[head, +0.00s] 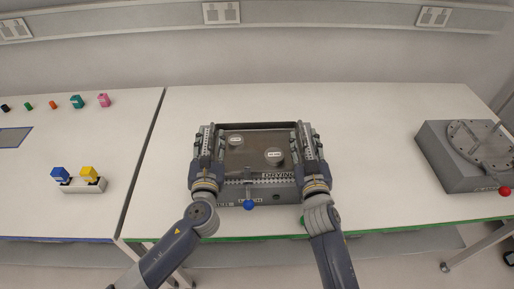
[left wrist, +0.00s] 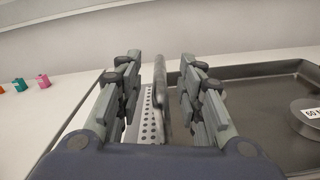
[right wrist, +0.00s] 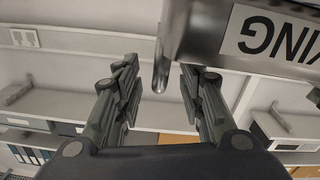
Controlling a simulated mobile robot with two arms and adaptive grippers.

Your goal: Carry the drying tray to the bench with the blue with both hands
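The drying tray (head: 262,126), a dark shallow metal tray with a raised rim, is at the middle of the right-hand bench, above a grey box. Its front label reads partly "DRYING"; the label also shows in the right wrist view (right wrist: 265,35). My left gripper (head: 205,135) is open at the tray's left side; in the left wrist view a side flange (left wrist: 162,95) stands between its spread fingers. My right gripper (head: 308,135) is open at the right side, with an edge of the tray between its fingers. The bench with the blue front edge (head: 60,239) is at left.
Two round labelled weights (head: 274,154) sit in the tray. A blue-knobbed lever (head: 249,204) sticks out in front. The right-hand bench has a green edge (head: 400,229) and holds a grey flanged block (head: 455,180). The left bench holds a small rack (head: 82,186) and several coloured pieces.

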